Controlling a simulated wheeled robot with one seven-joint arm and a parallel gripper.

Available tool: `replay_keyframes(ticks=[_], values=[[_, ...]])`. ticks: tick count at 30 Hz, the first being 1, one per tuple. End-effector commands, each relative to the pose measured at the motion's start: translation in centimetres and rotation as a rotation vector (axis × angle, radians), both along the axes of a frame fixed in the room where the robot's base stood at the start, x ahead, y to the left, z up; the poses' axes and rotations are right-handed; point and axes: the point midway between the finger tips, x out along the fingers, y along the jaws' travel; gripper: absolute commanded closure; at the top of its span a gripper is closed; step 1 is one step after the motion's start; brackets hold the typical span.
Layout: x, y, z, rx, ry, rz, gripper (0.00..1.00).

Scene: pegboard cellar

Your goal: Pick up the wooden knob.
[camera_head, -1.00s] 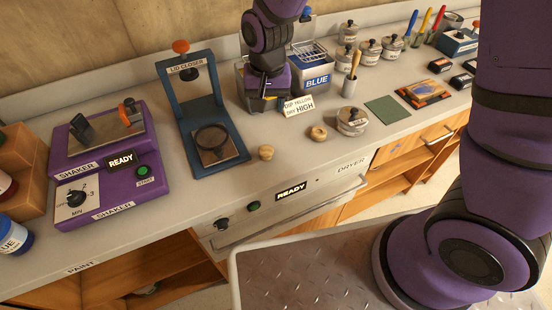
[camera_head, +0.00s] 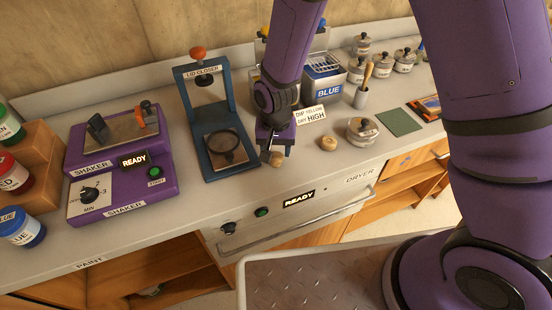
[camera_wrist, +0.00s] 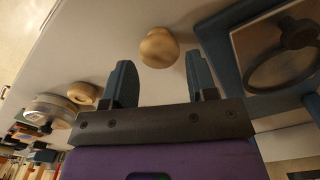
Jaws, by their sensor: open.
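The wooden knob (camera_head: 277,159) is a small rounded tan piece on the grey counter, just right of the lid closer. I cannot tell whether a finger touches the knob. A second wooden piece, ring-like (camera_head: 328,143), sits to the right, also in the wrist view (camera_wrist: 82,94).
The blue lid closer (camera_head: 217,165) stands close on the left. A lidded tin (camera_head: 362,131) and a green mat (camera_head: 400,122) are to the right. The purple shaker (camera_head: 120,170) is far left. A sign (camera_head: 310,115) and blue bin (camera_head: 324,83) stand behind.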

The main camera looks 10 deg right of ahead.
Motion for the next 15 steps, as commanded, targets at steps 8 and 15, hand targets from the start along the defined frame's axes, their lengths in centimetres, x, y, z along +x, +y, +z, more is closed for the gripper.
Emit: replay_keyframes(ticks=[8,15], values=[[0.0,-0.1,-3.4,0.0,0.001,-0.001,0.48],[0.0,-0.1,-3.8,0.001,0.0,-0.001,0.48]])
